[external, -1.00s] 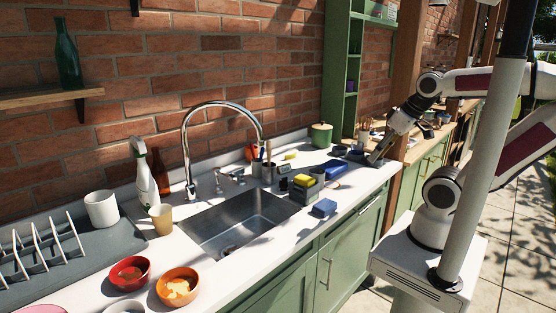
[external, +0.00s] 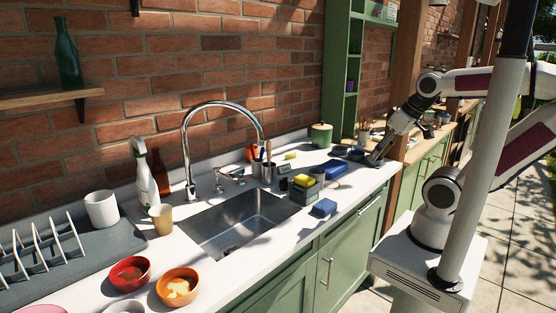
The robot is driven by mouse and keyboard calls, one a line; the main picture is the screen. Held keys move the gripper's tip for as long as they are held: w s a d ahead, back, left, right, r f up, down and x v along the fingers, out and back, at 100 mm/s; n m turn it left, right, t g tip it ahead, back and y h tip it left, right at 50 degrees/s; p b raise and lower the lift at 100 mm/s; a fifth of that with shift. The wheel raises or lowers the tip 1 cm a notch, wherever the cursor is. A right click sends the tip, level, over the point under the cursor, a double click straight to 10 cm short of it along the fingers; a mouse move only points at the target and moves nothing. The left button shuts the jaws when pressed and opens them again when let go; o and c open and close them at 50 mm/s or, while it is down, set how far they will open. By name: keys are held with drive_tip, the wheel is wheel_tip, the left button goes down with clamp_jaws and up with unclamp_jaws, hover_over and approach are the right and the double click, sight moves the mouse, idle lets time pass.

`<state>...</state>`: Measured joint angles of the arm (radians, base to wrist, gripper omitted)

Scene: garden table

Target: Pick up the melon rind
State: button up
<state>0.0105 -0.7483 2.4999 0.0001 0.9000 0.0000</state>
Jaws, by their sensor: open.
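My gripper (external: 376,161) is low over the far right end of the white counter (external: 290,239), beside small dark items. It is small and partly dark in this view, but its jaws are apart, and I see nothing held in it. I cannot make out a melon rind with certainty. A small yellow-green piece (external: 290,156) lies at the back of the counter, left of the green canister; it is too small to identify.
A sink (external: 240,222) with a tall faucet (external: 186,150) is mid-counter. A caddy with a yellow sponge (external: 304,181), a blue sponge (external: 324,207), a blue item (external: 334,167) and a green canister (external: 321,135) stand between sink and gripper. Bowls (external: 177,287) stand front left.

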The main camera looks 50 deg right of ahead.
drive_tip(key=w+d+f+n+t+h, duration=0.1)
drive_tip(key=w+d+f+t+h, duration=0.1)
drive_tip(key=w+d, duration=1.25)
drive_tip(key=w+d+f+t+h, duration=0.15)
drive_tip(key=w+d, duration=0.75)
drive_tip(key=w, duration=1)
drive_tip(key=w+d+f+n+t+h, duration=0.1)
drive_tip(key=w+d+f+t, duration=0.1)
drive_tip(key=w+d, duration=1.25)
drive_tip(key=w+a+f+n+t+y, duration=0.3)
drive_tip(key=w+a+f+n+y, duration=0.25)
drive_tip(key=w+a+y, duration=0.4)
drive_tip(key=s+a+r+n+g+y, duration=0.1)
drive_tip(key=s+a+n+g+y, duration=0.3)
drive_tip(key=s+a+g, duration=0.3)
drive_tip(key=s+a+y, duration=0.1)
drive_tip(key=a, duration=0.2)
drive_tip(key=shift+a+r+y, duration=0.2)
drive_tip(key=shift+a+y, duration=0.1)
drive_tip(key=shift+w, duration=0.1)
drive_tip(key=shift+f, duration=1.2)
